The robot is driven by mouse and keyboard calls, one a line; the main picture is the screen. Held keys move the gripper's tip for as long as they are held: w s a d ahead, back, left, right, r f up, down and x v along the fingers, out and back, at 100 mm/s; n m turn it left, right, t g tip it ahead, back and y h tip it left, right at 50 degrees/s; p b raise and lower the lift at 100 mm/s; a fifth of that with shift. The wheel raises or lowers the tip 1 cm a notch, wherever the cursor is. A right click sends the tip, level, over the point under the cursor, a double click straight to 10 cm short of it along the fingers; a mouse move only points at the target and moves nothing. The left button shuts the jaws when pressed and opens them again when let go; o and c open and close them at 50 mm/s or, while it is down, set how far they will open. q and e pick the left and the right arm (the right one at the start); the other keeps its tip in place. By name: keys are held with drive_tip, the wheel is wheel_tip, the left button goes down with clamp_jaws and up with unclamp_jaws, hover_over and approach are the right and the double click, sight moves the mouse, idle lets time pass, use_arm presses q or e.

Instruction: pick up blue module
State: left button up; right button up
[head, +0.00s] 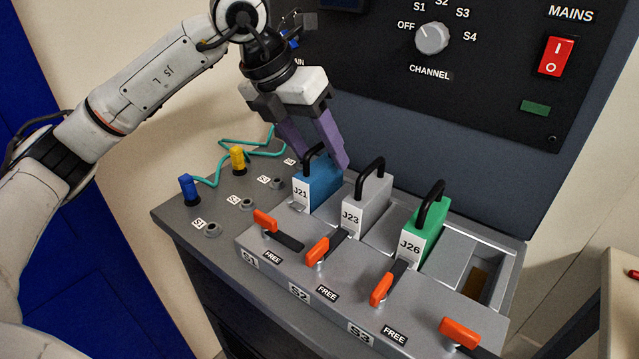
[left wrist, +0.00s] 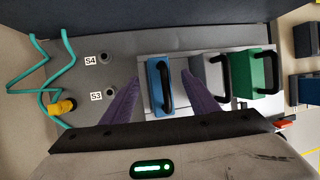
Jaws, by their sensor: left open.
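The blue module (head: 322,187), labelled J21, sits in the leftmost slot of the sloped rack and has a black loop handle on top. My left gripper (head: 322,160) is open, its purple fingers pointing down at the blue module's handle. In the left wrist view the blue module (left wrist: 155,77) and its handle lie between the two spread fingers (left wrist: 162,82). I cannot tell whether either finger touches it. My right gripper is not in view.
A grey module (head: 368,203) labelled J23 and a green module (head: 427,240) labelled J26 stand to the right, close by. Orange-handled levers (head: 317,250) line the rack front. A teal cable (head: 250,152) with yellow and blue plugs lies left. The control panel (head: 370,75) rises behind.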

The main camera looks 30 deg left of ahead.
sight(323, 161)
use_arm(q)
drive_tip(key=x, duration=0.3)
drive_tip(key=shift+a+f, duration=0.1)
drive_tip(key=shift+f, duration=0.05)
drive_tip(key=shift+c, duration=0.4)
drive_tip(key=c, duration=1.2)
